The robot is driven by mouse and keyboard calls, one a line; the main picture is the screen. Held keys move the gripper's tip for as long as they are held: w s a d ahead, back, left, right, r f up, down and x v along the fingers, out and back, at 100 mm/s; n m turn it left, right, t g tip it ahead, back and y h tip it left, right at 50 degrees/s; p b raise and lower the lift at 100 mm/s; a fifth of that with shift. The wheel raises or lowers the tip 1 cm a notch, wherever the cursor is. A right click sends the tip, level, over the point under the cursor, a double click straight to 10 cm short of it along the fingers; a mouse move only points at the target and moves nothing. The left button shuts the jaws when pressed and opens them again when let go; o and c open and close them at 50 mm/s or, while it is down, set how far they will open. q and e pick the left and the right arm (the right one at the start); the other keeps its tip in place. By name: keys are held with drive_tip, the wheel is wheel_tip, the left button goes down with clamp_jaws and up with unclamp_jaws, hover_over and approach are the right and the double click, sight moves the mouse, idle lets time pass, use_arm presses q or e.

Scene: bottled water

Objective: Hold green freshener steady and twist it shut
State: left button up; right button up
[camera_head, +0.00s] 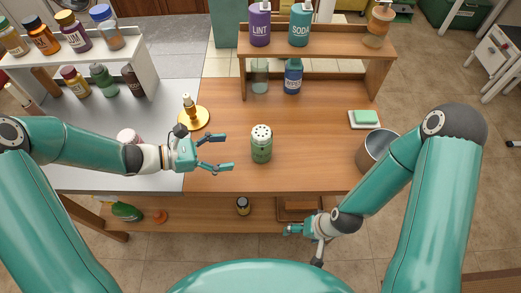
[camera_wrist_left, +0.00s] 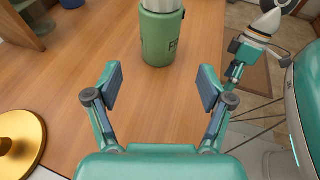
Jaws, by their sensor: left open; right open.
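The green freshener (camera_head: 261,148) stands upright on the wooden table, with a pale cap with holes on top. My left gripper (camera_head: 230,152) is open and empty just left of it, fingers pointing toward it, apart from it. In the left wrist view the freshener (camera_wrist_left: 162,38) stands ahead of the open fingers (camera_wrist_left: 160,88), its top cut off by the frame edge. My right gripper (camera_head: 290,230) is open, low in front of the table's front edge and away from the freshener. It is small in the head view.
A gold dish with a small bottle (camera_head: 190,110) stands behind my left gripper. A shelf (camera_head: 310,54) with bottles is at the back. A green sponge on a tray (camera_head: 365,118) and a metal pot (camera_head: 377,150) are at right. The table around the freshener is clear.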

sight(252, 151)
use_arm(q)
drive_tip(key=shift+f, duration=0.4)
drive_tip(key=b+x, duration=0.4)
drive_tip(key=x, duration=0.4)
drive_tip(key=shift+d+f, duration=0.1)
drive_tip(key=shift+f, duration=0.05)
drive_tip(key=shift+w+d+f+b, duration=0.1)
drive_tip(key=shift+w+d+b, duration=0.25)
drive_tip(key=shift+d, duration=0.35)
use_arm(e)
drive_tip(key=shift+f, duration=2.6)
use_arm(q)
drive_tip(key=shift+c, duration=0.4)
drive_tip(key=c, duration=0.7)
drive_tip(key=shift+c, duration=1.2)
